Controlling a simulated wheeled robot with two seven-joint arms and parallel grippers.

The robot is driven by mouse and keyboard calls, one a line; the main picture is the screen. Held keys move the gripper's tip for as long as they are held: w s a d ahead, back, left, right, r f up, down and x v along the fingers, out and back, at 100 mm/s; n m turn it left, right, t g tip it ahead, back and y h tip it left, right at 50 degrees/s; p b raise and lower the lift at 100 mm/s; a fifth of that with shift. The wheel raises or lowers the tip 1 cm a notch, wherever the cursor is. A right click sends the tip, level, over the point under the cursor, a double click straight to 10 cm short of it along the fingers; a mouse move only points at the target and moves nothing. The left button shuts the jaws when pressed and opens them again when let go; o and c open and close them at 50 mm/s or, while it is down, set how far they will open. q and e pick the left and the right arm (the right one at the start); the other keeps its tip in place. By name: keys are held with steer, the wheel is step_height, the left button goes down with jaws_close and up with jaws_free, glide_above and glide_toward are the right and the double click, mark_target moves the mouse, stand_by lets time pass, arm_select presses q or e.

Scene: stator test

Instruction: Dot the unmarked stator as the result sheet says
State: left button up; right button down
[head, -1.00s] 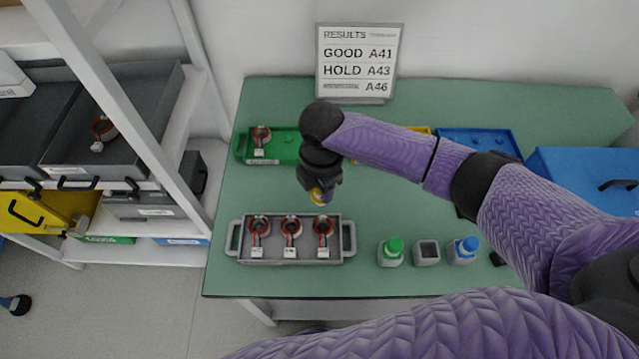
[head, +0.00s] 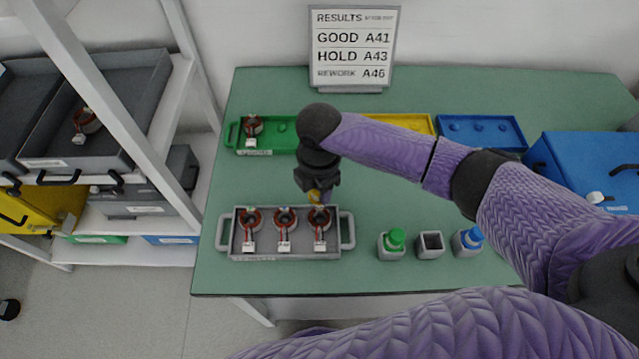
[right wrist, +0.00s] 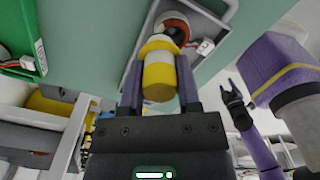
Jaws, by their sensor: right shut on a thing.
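My right gripper (head: 318,194) is shut on a yellow-and-white marker (right wrist: 159,77). It holds the marker over the back right of the grey tray (head: 347,228), by the rightmost stator (head: 320,220). In the right wrist view a stator (right wrist: 172,27) lies just beyond the marker; contact cannot be told. The middle stator (head: 284,220) and left stator (head: 249,221) lie in the same tray, their tags too small to read. The result sheet (head: 351,48) reads GOOD A41, HOLD A43, REWORK A46. My left gripper (right wrist: 234,97) shows open and empty in the right wrist view.
A green-capped bottle (head: 392,243), an empty square holder (head: 430,245) and a blue-capped bottle (head: 468,241) stand at front right. Behind are a green tray (head: 283,137) with one stator, a yellow tray (head: 407,124) and a blue tray (head: 482,131). A shelf rack (head: 183,90) stands left.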

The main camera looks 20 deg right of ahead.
arm_select(q)
steer(key=shift+d+r, duration=0.1)
steer(key=shift+r, duration=0.1)
steer(key=shift+d+f, duration=0.1)
steer(key=shift+d, duration=0.3)
arm_select(e)
steer(key=shift+f, duration=0.1)
arm_select(q)
steer(key=shift+f, duration=0.1)
arm_select(e)
steer(key=shift+f, duration=0.2)
arm_select(q)
steer(key=shift+a, duration=0.3)
arm_select(e)
steer(key=shift+f, duration=0.1)
steer(key=shift+f, duration=0.1)
arm_select(q)
steer(key=shift+a+f+b, duration=0.15)
steer(key=shift+b, duration=0.15)
steer(key=shift+f, duration=0.1)
arm_select(e)
steer(key=shift+f, duration=0.2)
arm_select(q)
steer(key=shift+d, duration=0.2)
